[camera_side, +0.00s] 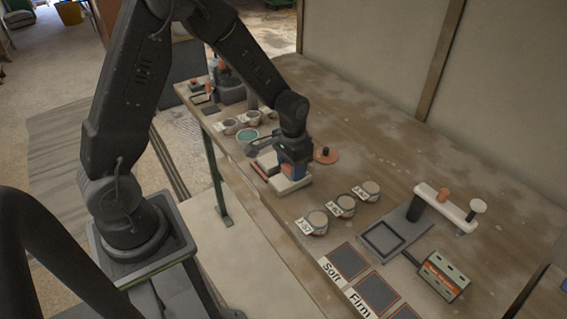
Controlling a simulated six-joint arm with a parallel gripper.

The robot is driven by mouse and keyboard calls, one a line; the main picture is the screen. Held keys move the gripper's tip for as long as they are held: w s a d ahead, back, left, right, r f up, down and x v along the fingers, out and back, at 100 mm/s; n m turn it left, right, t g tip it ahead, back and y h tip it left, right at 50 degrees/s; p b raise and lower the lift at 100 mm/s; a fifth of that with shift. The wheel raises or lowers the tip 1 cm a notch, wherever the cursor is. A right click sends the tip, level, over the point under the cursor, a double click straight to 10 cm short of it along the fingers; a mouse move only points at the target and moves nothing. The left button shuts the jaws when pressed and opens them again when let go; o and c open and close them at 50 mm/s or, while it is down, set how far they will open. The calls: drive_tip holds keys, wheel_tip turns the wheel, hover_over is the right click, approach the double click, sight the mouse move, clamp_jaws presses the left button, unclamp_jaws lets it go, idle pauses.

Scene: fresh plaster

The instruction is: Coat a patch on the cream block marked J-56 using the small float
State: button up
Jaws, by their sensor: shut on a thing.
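My gripper (291,165) points down over the middle of the bench, close above a pale cream block (291,187). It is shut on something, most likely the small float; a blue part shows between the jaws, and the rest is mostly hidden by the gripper. I cannot tell whether the held thing touches the block. No mark J-56 can be read on the block. Several small round pots, among them a front pot (317,222), a middle pot (345,205) and a back pot (370,190), stand to the right; at least the front two carry white labels too small to read surely.
A teal-filled bowl (247,137) stands left of the gripper, and an orange disc with a dark knob (326,156) lies behind it. A dark square tray (383,238), a white-topped stand (446,205), a green box (444,275) and Soft and Firm panels (349,262) occupy the right. The back right bench is clear.

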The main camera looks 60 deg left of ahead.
wheel_tip(320, 180, up, 4)
hover_over(272, 153)
drive_tip(key=s, duration=0.1)
drive_tip(key=shift+s+d+f, duration=0.1)
drive_tip(key=shift+f, duration=1.8)
drive_tip(key=shift+s+d+f, duration=0.1)
drive_tip(key=shift+f, duration=1.75)
drive_tip(key=shift+d+f, duration=0.1)
drive_tip(key=shift+d, duration=1.75)
drive_tip(key=shift+c, duration=0.4)
drive_tip(key=shift+w+a, duration=0.15)
drive_tip(key=shift+a, duration=1.85)
drive_tip(key=shift+w, duration=0.45)
drive_tip(key=shift+w+d, duration=0.15)
drive_tip(key=shift+d, duration=2)
drive_tip(key=a, duration=0.4)
drive_tip(key=shift+a, duration=0.1)
wheel_tip(272, 153, up, 8)
